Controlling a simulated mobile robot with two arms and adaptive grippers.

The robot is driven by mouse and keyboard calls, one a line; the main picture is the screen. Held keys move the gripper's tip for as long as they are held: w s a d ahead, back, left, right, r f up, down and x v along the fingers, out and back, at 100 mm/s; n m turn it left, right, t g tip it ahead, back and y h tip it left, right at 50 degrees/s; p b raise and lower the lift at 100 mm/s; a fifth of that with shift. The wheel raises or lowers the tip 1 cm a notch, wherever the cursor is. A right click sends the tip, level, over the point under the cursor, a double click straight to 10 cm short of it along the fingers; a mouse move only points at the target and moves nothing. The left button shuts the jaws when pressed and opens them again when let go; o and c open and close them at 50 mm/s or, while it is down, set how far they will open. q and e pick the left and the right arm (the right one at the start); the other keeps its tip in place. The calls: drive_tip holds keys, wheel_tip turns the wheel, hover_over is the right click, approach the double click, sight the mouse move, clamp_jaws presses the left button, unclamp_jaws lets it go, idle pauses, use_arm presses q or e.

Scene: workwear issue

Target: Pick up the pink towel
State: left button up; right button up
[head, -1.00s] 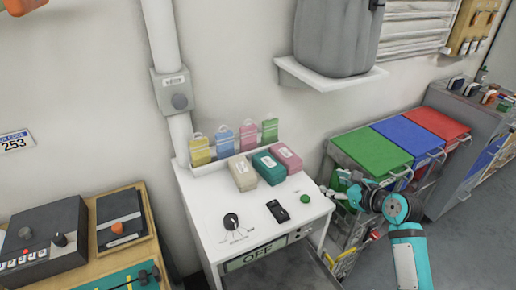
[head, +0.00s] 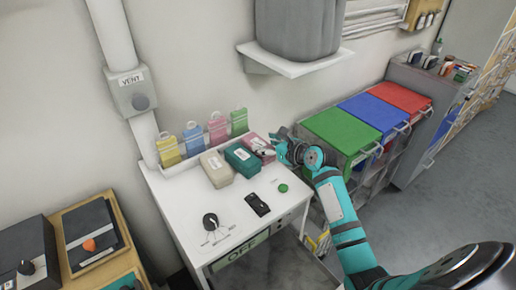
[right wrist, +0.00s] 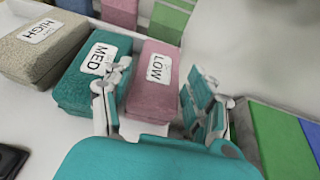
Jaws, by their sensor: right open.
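The pink towel (head: 250,141) is a folded block with a white label, at the right end of a row on the white cabinet top (head: 186,190). In the right wrist view the pink towel (right wrist: 155,72) shows its label reading LOW. My right gripper (head: 270,151) is open at the towel's near right side. In the wrist view its fingers (right wrist: 158,103) stand on either side of the towel's near end, the left one between it and the teal towel (right wrist: 92,75). I cannot tell whether they touch it. My left gripper is out of view.
The teal towel, labelled MED, sits close on the left, with a beige towel (head: 216,168) labelled HIGH beyond it. Coloured tags (head: 218,130) stand behind the row. A green-lidded bin (head: 340,132) lies to the right. The front of the cabinet top holds a knob (head: 210,221) and switch.

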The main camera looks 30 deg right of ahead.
sight(254, 140)
drive_tip(key=shift+w, duration=0.25)
drive_tip(key=x, duration=0.4)
drive_tip(key=shift+w+f, duration=0.1)
drive_tip(key=shift+w, duration=0.1)
drive_tip(key=shift+w+f+p, duration=0.1)
drive_tip(key=shift+w+p, duration=0.2)
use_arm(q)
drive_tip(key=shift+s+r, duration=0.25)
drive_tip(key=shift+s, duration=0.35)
use_arm(e)
drive_tip(key=shift+c, duration=0.2)
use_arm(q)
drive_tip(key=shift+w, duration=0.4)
use_arm(e)
drive_tip(key=c, duration=0.9)
